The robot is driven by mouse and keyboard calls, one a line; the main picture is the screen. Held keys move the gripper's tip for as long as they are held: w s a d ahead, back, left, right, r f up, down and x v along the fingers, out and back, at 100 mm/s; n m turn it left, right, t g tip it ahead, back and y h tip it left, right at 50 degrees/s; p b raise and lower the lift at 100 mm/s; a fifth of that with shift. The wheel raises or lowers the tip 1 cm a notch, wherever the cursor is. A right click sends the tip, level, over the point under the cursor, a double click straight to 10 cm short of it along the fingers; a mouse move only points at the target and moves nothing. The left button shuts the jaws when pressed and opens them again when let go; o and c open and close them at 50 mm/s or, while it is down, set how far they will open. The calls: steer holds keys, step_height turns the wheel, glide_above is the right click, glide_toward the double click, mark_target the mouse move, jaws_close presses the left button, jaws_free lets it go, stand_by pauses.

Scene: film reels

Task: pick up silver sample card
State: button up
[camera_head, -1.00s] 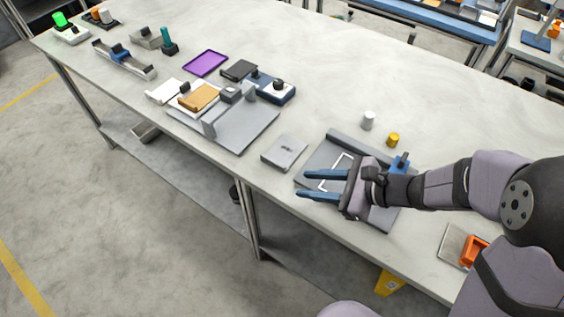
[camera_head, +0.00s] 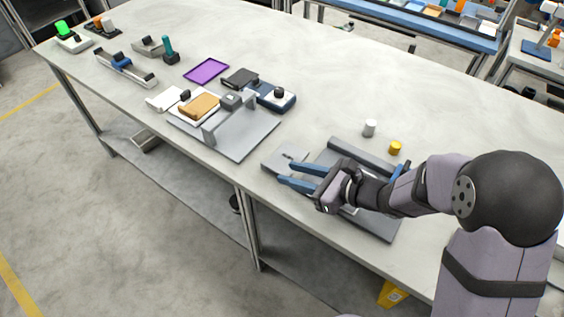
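The silver sample card is most likely the flat grey square plate (camera_head: 277,157) with a small dark mark, lying on the table left of the grey tray. My gripper (camera_head: 287,173) is open, with its two blue fingers apart and pointing left. In this view the fingertips overlap the right and front part of the plate. Nothing shows between the fingers. I cannot tell how high the fingers are above the plate or whether they touch it. The fingers hide part of the plate's right side.
The grey tray (camera_head: 380,226) lies under my wrist. A white cylinder (camera_head: 370,128) and a yellow cylinder (camera_head: 395,148) stand behind it. A grey fixture with an upright wall (camera_head: 240,140) stands left of the plate. The table's back middle is clear.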

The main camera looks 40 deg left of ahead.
mark_target(274, 169)
steer(key=shift+p+x, duration=0.5)
steer(key=shift+x, duration=1.95)
steer(key=shift+s+r, duration=0.1)
steer(key=shift+r, duration=0.05)
jaws_close()
